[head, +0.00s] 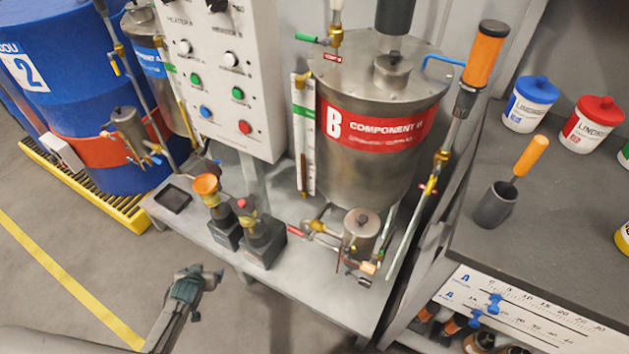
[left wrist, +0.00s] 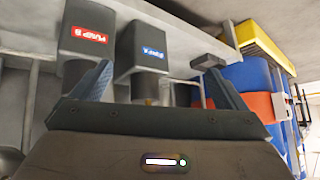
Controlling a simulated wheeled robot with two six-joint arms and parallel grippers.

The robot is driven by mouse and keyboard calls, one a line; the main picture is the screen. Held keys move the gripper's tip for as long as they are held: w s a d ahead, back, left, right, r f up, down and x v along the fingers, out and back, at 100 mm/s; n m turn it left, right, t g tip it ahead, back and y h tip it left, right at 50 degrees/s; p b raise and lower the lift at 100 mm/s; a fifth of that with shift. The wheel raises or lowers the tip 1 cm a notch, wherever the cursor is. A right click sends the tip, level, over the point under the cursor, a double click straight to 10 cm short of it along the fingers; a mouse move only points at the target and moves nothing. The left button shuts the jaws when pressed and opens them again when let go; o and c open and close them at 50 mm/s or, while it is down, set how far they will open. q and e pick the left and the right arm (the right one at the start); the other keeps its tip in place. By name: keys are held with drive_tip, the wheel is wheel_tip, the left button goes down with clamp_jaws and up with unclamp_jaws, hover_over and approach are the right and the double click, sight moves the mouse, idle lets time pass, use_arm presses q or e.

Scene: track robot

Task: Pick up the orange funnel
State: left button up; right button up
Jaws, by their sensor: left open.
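The orange funnel (head: 206,185) stands on top of the left dark pump (head: 223,225) on the grey bench, in the head view. It appears upright, with its wide mouth up. My left gripper (head: 210,291) is open and empty, in front of the bench and lower in the picture than the funnel, apart from it. In the left wrist view, the open fingers (left wrist: 158,78) frame the pump with the blue label (left wrist: 150,48). I cannot make out the funnel there. My right gripper is not in view.
A second pump (head: 264,243) with a red-topped fitting stands right of the funnel. The white control panel (head: 215,90) hangs behind. The steel component B tank (head: 380,130) and pipes stand to the right. A shallow black tray (head: 174,198) lies left. Floor before the bench is clear.

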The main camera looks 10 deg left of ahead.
use_arm(q)
drive_tip(key=w+r+n+t+y+b, duration=0.1)
drive_tip(key=w+r+t+b, duration=0.2)
drive_tip(key=w+r+b, duration=0.45)
drive_tip(key=w+r+n+t+b, duration=0.1)
drive_tip(key=w+r+t+b, duration=0.3)
drive_tip(key=r, duration=0.7)
drive_tip(key=g, duration=0.2)
approach(207, 181)
drive_tip(key=x, duration=0.4)
drive_tip(key=shift+w+a+f, duration=0.1)
drive_tip(key=shift+w+f, duration=0.05)
drive_tip(key=shift+f, duration=0.05)
drive_tip(key=shift+w+a+f, duration=0.15)
drive_tip(key=shift+w+f, duration=0.05)
drive_tip(key=shift+w, duration=0.2)
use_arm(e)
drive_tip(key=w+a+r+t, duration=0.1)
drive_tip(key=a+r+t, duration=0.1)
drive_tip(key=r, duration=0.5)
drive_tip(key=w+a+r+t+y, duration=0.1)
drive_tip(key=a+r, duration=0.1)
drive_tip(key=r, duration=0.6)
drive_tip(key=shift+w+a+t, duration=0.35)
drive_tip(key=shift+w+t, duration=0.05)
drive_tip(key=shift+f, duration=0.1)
